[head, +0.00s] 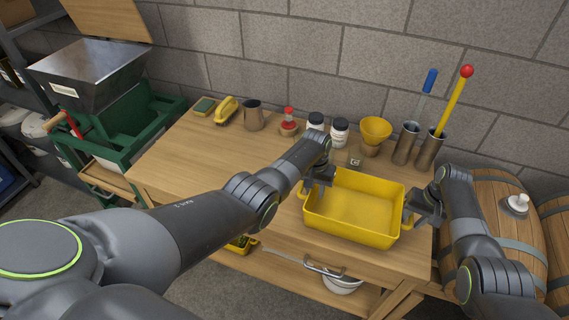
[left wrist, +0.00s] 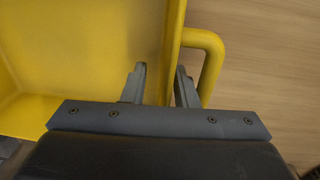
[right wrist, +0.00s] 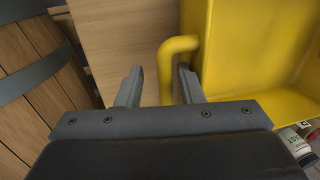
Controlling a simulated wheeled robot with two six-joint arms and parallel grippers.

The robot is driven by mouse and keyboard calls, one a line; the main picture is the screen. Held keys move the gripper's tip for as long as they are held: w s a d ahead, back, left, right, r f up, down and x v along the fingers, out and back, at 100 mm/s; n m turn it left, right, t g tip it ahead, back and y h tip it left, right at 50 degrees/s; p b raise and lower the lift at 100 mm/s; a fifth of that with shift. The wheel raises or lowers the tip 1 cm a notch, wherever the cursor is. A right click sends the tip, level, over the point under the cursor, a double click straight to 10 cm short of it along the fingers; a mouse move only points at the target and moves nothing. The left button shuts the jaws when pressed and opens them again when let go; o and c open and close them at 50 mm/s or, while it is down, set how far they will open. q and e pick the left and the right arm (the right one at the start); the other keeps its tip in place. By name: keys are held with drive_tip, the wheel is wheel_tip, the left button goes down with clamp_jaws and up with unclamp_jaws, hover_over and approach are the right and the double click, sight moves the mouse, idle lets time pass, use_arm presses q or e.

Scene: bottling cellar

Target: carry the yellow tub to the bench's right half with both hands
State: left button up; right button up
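The yellow tub (head: 352,232) is at the front of the right half of the wooden bench (head: 215,160); it looks level, empty and resting on the top. My left gripper (head: 312,190) is at its left end. In the left wrist view its parted fingers (left wrist: 161,85) straddle the tub's wall, one inside the tub, the other between wall and yellow handle (left wrist: 214,65). My right gripper (head: 411,213) is at the right end. In the right wrist view its parted fingers (right wrist: 158,88) stand either side of the other handle (right wrist: 165,70). Finger contact cannot be told.
Along the back stand a brush (head: 227,109), a jug (head: 253,115), a red-topped stamp (head: 288,122), a jar (head: 339,132), a yellow funnel (head: 375,132) and metal cylinders (head: 430,152) holding tools. A barrel (head: 490,200) stands to the right. The bench's left and middle are clear.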

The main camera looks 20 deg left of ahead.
use_arm(q)
drive_tip(key=r, duration=1.1)
drive_tip(key=shift+a+r, duration=0.15)
drive_tip(key=shift+a, duration=0.25)
use_arm(e)
drive_tip(key=shift+r, duration=0.1)
wheel_tip(320, 180, up, 12)
drive_tip(key=d, duration=0.2)
drive_tip(key=shift+f, duration=0.2)
drive_tip(key=shift+d, duration=0.1)
